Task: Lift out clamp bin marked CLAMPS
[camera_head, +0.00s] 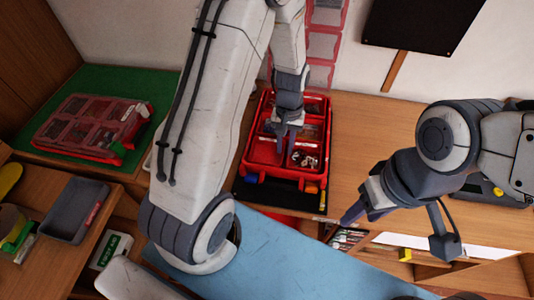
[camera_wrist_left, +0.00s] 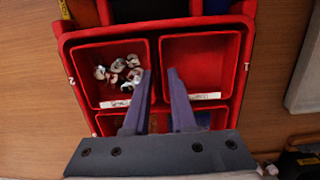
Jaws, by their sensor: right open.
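A red tray (camera_head: 257,151) with several compartments stands on the wooden worktop under my left gripper (camera_head: 287,150). In the left wrist view, the tray (camera_wrist_left: 248,60) has a left bin (camera_wrist_left: 90,57) holding small white and red parts and a right bin (camera_wrist_left: 200,62) that looks empty. Both bins carry white labels I cannot read, so I cannot tell which is marked CLAMPS. My left gripper (camera_wrist_left: 160,73) is open, its fingers apart on either side of the wall between the two bins; contact is unclear. My right gripper (camera_head: 346,217) is open and empty, right of the tray's front.
A closed clear-lidded red case (camera_head: 95,125) lies on a green mat (camera_head: 150,83) at left. A grey tray (camera_head: 72,208) sits at lower left. A blue surface (camera_head: 290,262) lies in front. The worktop right of the red tray is partly clear.

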